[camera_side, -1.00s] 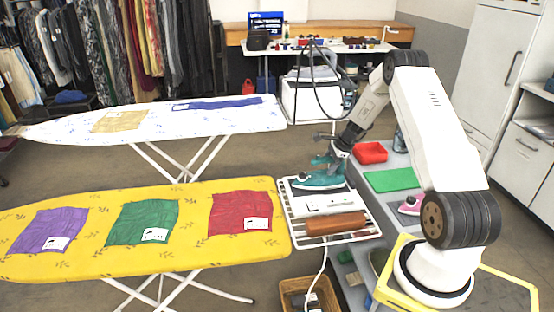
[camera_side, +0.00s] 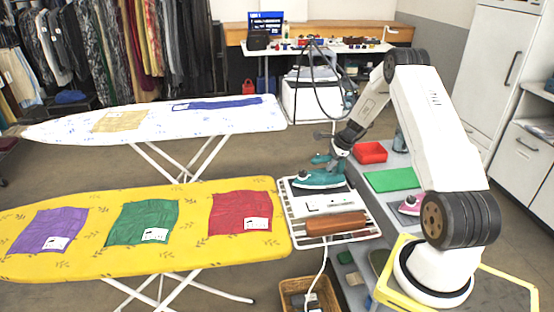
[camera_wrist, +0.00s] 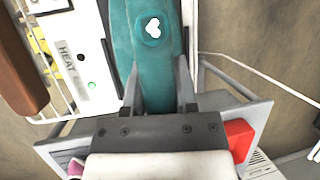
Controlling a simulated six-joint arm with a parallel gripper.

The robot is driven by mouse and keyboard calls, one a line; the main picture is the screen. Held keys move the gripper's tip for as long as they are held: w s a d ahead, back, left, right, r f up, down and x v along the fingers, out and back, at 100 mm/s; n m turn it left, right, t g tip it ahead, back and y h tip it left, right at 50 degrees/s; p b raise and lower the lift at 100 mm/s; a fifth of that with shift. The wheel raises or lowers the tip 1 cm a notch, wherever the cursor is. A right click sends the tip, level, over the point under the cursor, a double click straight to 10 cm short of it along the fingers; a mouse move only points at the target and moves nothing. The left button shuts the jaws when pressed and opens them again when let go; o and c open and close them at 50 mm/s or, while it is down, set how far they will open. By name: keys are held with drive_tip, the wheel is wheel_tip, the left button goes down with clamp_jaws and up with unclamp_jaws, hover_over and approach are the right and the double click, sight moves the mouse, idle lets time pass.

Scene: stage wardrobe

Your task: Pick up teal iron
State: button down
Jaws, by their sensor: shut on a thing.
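The teal iron (camera_side: 321,180) is on the white wire rack (camera_side: 358,236) at the right end of the yellow ironing board. My gripper (camera_side: 334,160) is above it, with its jaws shut on the iron's handle. In the wrist view the teal handle (camera_wrist: 149,62) runs between my two fingers (camera_wrist: 160,92). I cannot tell whether the iron's sole touches the rack.
The yellow ironing board (camera_side: 190,262) holds purple, green and red cloths.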

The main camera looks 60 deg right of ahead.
drive_tip(key=shift+r, duration=0.8)
drive_tip(key=s+a+r, duration=0.8)
drive_tip(key=s+r, duration=0.3)
drive_tip(key=shift+a, duration=0.3)
drive_tip(key=shift+w, duration=0.1)
